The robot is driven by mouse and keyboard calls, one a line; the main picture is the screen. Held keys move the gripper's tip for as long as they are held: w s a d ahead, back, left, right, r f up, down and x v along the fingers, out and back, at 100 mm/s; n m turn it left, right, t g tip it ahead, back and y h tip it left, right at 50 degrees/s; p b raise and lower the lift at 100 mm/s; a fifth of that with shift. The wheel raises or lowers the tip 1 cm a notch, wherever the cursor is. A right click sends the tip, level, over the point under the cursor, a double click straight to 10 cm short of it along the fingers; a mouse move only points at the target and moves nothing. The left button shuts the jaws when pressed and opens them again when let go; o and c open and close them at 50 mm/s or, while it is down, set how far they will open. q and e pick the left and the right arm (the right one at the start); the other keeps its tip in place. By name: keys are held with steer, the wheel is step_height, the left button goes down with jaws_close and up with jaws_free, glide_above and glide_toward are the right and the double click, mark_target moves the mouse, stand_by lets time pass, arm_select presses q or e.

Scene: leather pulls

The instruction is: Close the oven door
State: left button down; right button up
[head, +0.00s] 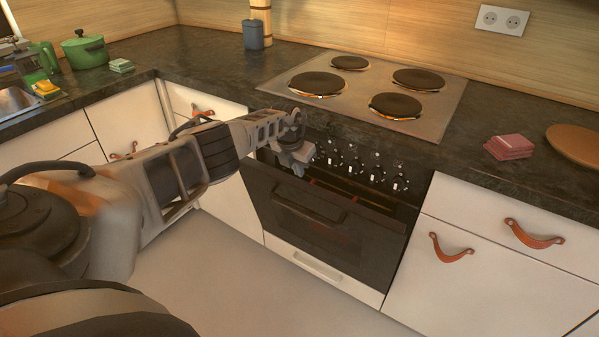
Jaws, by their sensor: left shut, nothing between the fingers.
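The oven door (318,222) is dark, with a black bar handle (309,203) across its upper part. It stands slightly ajar, with a gap along its top edge where the lit inside shows. My left arm reaches in from the left. Its gripper (300,160) is shut and empty at the top left of the oven, near the door's upper edge and just below the hob. I cannot tell if it touches the door. Control knobs (352,167) line the panel above the door. My right gripper does not show.
The hob (370,88) with its burners is set in the dark counter. White drawers with leather pulls (451,248) flank the oven. Pink sponges (509,147) and a round wooden board (575,144) lie at right. A green pot (85,50) stands at left. The floor in front is clear.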

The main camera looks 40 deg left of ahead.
arm_select(q)
step_height(320, 180, up, 2)
steer(key=t+h, duration=0.1)
steer(key=h, duration=0.2)
glide_above(342, 208)
steer(key=s+a, duration=0.1)
steer(key=s, duration=0.1)
steer(key=f, duration=0.5)
steer(key=shift+s+a+f+p, duration=0.15)
steer(key=shift+a+f+p, duration=0.05)
steer(key=shift+f+p, duration=0.2)
steer(key=s+d+n+t+h, duration=0.2)
steer(key=s+d+n, duration=0.2)
steer(key=d, duration=0.5)
steer(key=s+d+n+t+h, duration=0.3)
steer(key=d+n, duration=0.1)
steer(key=d, duration=0.4)
steer(key=s+d+n+t+h, duration=0.2)
steer(key=s+d+n, duration=0.15)
steer(key=d, duration=0.55)
steer(key=s+a+n+y, duration=0.2)
steer(key=s+n+y, duration=0.1)
steer(key=s+n, duration=0.6)
steer(key=s+a+n+g+y, duration=0.1)
steer(key=s+a+n+y, duration=0.2)
steer(key=s+n, duration=0.7)
steer(key=shift+r+n, duration=0.15)
steer(key=shift+n, duration=0.6)
